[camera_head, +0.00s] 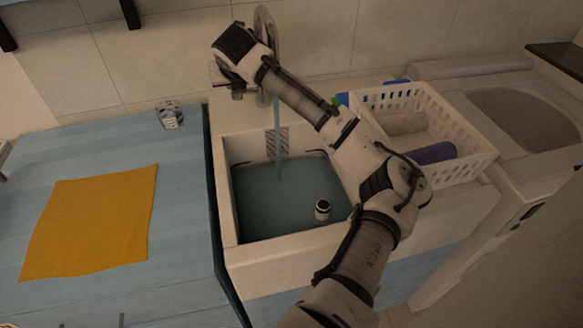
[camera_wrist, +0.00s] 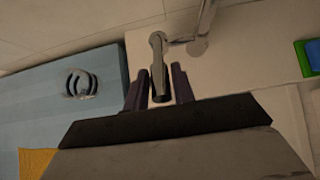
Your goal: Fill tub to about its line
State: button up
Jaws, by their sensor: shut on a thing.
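The tub (camera_head: 229,172) sits in the sink and holds blue-green water (camera_head: 265,205). I cannot make out its fill line. A stream of water (camera_head: 277,140) runs down from the tap (camera_head: 268,30) into it. In the wrist view, my gripper (camera_wrist: 160,88) is shut on the grey tap lever (camera_wrist: 157,50), with one dark finger on each side. In the head view, my arm hides the tub's right side and part of the tap.
A clear glass (camera_head: 170,115) stands at the back of the blue counter on the left. An orange cloth (camera_head: 90,225) lies flat there. The wall is close behind the tap.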

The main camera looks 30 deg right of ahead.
dwell(0.4)
jog(key=shift+s+f, duration=0.2)
jog(key=shift+f, duration=0.05)
dwell(2.3)
jog(key=shift+s+a+f+b, duration=0.1)
jog(key=shift+s+f+b, duration=0.25)
jog(key=shift+f, duration=0.15)
jog(key=shift+s+a+f+b, duration=0.1)
jog(key=shift+s+f+b, duration=0.1)
jog(key=shift+f+b, duration=0.25)
jog(key=shift+s+f+b, duration=0.25)
jog(key=shift+f+b, duration=0.05)
jog(key=shift+f, duration=0.45)
jog(key=o, duration=0.9)
jog(key=shift+r, duration=0.15)
